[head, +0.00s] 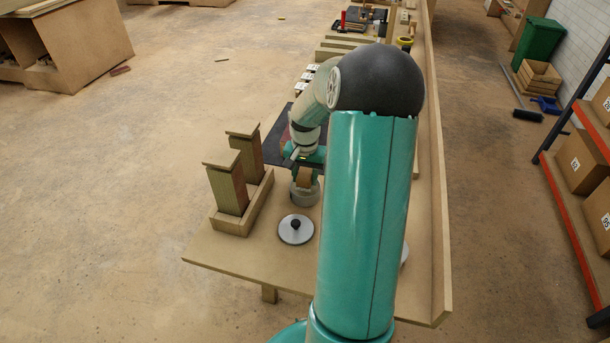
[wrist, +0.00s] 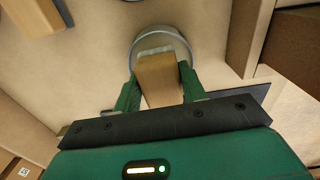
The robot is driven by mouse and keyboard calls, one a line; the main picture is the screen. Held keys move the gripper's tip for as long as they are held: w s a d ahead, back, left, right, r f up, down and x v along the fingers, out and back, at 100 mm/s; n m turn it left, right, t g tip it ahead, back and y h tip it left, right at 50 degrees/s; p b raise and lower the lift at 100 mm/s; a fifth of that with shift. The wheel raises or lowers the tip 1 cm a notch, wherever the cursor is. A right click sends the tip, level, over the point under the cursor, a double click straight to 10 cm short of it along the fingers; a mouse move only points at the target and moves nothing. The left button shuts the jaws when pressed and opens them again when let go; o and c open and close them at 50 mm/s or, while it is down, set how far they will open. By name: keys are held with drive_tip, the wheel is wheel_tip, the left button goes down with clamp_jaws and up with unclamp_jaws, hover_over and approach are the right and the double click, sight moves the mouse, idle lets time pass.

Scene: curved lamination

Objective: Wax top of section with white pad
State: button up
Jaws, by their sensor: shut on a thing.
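My gripper (wrist: 160,84) is shut on a wooden block (wrist: 160,75) in the wrist view, one green finger on each side. A pale strip, likely the white pad (wrist: 155,50), shows at the block's far end. The block's end is over or inside a round grey tin (wrist: 184,45); whether it touches the contents cannot be told. In the head view my gripper (head: 305,169) holds the block (head: 304,179) upright at the tin (head: 306,196). A dark mat (head: 270,142) lies behind it, partly hidden by my arm; the section cannot be made out clearly.
A round metal lid (head: 296,236) with a black knob lies in front of the tin. Left of it, a wooden tray (head: 233,224) holds two upright brown-topped blocks (head: 227,188). A raised board (head: 436,220) runs along the table's right edge. Several tools lie at the far end.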

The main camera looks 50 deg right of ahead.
sight(305, 174)
drive_tip(key=shift+f, duration=0.6)
idle(1.5)
drive_tip(key=shift+r, duration=3.55)
drive_tip(key=shift+s, duration=0.1)
